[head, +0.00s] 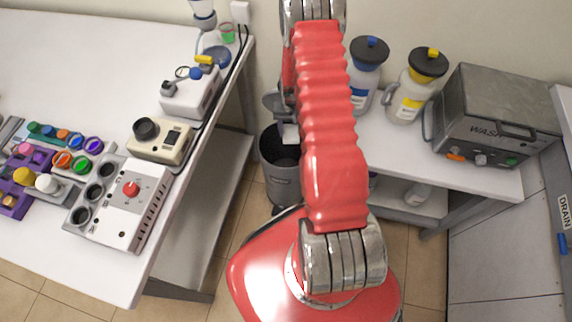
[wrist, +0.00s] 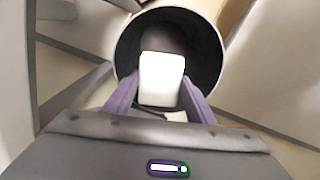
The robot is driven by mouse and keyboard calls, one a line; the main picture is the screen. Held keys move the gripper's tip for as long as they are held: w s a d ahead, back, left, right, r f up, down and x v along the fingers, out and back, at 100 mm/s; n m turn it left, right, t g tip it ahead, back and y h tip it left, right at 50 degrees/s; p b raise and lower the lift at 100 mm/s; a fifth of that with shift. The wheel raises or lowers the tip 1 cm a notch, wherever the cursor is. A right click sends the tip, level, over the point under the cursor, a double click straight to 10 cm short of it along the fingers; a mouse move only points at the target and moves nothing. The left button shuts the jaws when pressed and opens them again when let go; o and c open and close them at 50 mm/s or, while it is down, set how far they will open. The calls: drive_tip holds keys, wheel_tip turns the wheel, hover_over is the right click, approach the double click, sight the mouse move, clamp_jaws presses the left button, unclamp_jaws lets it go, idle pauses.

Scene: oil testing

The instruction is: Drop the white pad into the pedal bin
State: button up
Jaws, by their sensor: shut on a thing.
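The white pad (wrist: 161,78) is held between the two fingers of my gripper (wrist: 158,98) in the wrist view. The pad lies over the round dark opening of the pedal bin (wrist: 207,42), which is open. In the head view the grey bin (head: 284,188) stands on the floor between the two tables, and the pad (head: 291,134) shows as a small white patch above its mouth. My arm hides the right part of the bin and most of my gripper there. The height of the pad above the rim is hard to tell.
The left table (head: 95,262) holds a tester with a red knob (head: 131,189) and several coloured caps. The right table (head: 475,180) holds two capped jugs, one blue (head: 370,50) and one yellow (head: 428,62), and a grey wash box (head: 500,115). Both tables flank the bin closely.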

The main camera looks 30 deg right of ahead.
drive_tip(key=shift+f, duration=0.1)
drive_tip(key=shift+f, duration=2.9)
drive_tip(key=o, duration=1.1)
drive_tip(key=shift+r, duration=0.15)
wheel_tip(320, 180, up, 14)
drive_tip(key=shift+f, duration=0.25)
